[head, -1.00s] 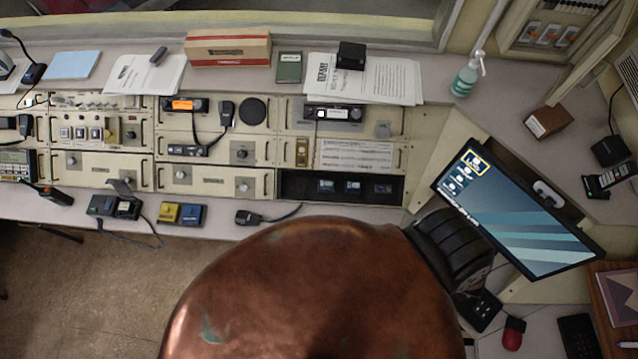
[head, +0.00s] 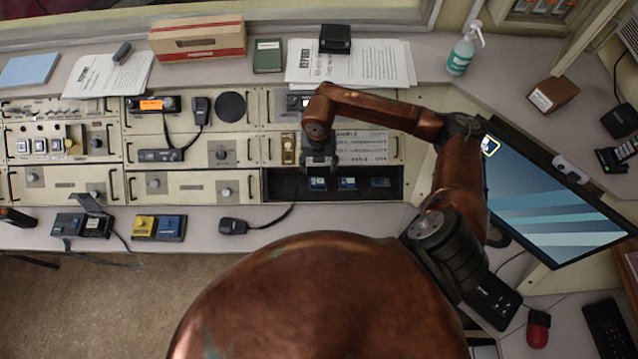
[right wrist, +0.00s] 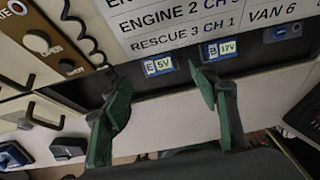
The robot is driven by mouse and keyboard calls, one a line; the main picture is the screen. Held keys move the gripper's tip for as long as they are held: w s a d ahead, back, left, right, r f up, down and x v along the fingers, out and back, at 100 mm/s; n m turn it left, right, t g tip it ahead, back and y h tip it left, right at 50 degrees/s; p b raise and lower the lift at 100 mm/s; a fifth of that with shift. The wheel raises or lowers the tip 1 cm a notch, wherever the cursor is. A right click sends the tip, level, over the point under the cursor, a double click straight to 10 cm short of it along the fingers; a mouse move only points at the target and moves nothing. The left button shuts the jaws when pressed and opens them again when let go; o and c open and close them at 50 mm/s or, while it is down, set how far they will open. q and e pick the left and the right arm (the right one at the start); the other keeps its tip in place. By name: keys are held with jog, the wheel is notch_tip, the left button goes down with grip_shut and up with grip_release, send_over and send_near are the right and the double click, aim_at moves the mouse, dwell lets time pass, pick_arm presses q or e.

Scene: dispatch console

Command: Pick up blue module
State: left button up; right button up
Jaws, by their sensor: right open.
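A blue module (head: 170,228) sits on the near desk ledge, touching or almost touching a yellow module (head: 144,227) on its left. Other small modules with blue faces lie in the dark open bay, including one (head: 318,184) by my right gripper and another (head: 347,184) to its right. My right gripper (head: 319,166) hangs over the bay's upper left edge, open. In the right wrist view its fingers (right wrist: 160,82) are apart with nothing between them; labels "E 5V" (right wrist: 158,65) and "B 12V" (right wrist: 219,50) show beyond them. My left gripper is out of view.
A hand microphone (head: 233,226) with a cord lies right of the blue module. Dark devices with cables (head: 83,225) lie left of the yellow one. A monitor (head: 550,205) stands at the right. Some ledge below the bay is clear.

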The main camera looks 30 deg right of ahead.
aim_at(318, 181)
jog(key=f, duration=0.7)
jog(key=shift+s+a+f, duration=0.15)
jog(key=shift+a+f, duration=0.05)
jog(key=shift+a, duration=0.05)
jog(key=shift+c, duration=0.4)
jog(key=c, duration=1.2)
jog(key=shift+r, duration=0.15)
